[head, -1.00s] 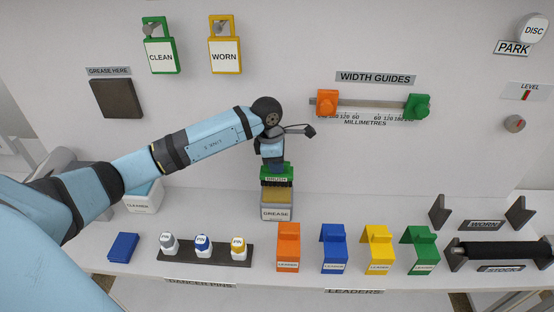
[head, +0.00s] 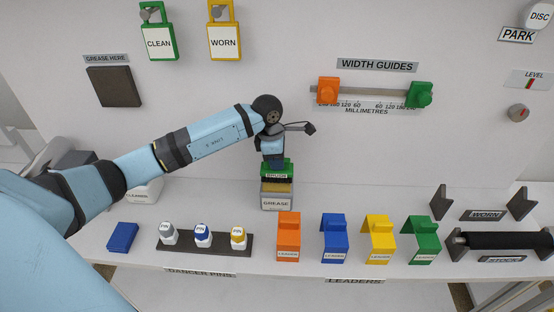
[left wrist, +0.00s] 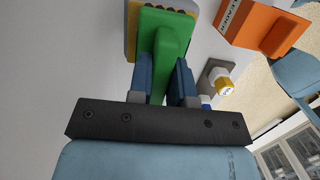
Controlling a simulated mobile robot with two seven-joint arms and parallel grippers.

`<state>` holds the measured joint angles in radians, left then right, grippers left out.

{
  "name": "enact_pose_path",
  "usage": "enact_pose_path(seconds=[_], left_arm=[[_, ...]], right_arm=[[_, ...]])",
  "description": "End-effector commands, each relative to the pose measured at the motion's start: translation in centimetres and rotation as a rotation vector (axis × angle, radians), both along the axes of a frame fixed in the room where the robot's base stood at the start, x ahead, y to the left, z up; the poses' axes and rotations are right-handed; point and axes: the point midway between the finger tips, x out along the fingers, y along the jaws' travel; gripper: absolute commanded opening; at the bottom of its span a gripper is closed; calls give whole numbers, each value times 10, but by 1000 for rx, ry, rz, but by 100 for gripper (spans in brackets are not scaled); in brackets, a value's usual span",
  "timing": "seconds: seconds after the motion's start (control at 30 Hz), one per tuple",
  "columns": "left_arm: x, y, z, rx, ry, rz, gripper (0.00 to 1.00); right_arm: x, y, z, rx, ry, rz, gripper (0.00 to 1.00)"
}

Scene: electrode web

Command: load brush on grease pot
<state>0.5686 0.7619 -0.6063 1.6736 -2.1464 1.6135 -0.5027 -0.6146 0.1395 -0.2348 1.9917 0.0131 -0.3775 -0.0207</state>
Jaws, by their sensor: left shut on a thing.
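My left gripper (head: 273,162) is shut on the green brush (head: 277,171), which is upright with its bristle side down. The brush is directly over the grease pot (head: 277,203), a grey box with a yellow top and a GREASE label. The brush head is down at the pot's top. The bristles barely show, so I cannot tell how deep they sit. In the left wrist view the green handle (left wrist: 165,45) is between the two blue fingers (left wrist: 164,80), with the yellow top of the pot (left wrist: 133,30) beyond it.
A rack of PIN pots (head: 204,243) and a blue block (head: 122,237) stand to the left. Orange (head: 288,232), blue, yellow and green leader blocks stand to the right. A dark grease-here pad (head: 113,87) and the width guides (head: 375,93) are on the wall.

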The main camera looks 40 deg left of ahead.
Motion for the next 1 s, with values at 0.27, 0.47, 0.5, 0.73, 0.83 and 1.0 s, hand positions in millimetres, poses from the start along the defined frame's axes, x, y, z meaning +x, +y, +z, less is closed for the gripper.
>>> enact_pose_path(seconds=[0.27, 0.47, 0.5, 0.73, 0.83, 1.0], left_arm=[[0, 0, -3, 1, -1, 0, 0], [0, 0, -5, 1, -1, 0, 0], [0, 0, -6, 1, -1, 0, 0], [0, 0, -8, 1, -1, 0, 0], [0, 0, -9, 1, -1, 0, 0], [0, 0, -9, 1, -1, 0, 0]], right_arm=[[0, 0, -2, -1, 0, -1, 43], [0, 0, -4, 0, -1, -1, 43], [0, 0, -4, 0, -1, -1, 43], [1, 0, -5, 0, -3, -1, 43], [1, 0, -6, 1, -4, 0, 43], [1, 0, -6, 1, -3, 0, 43]])
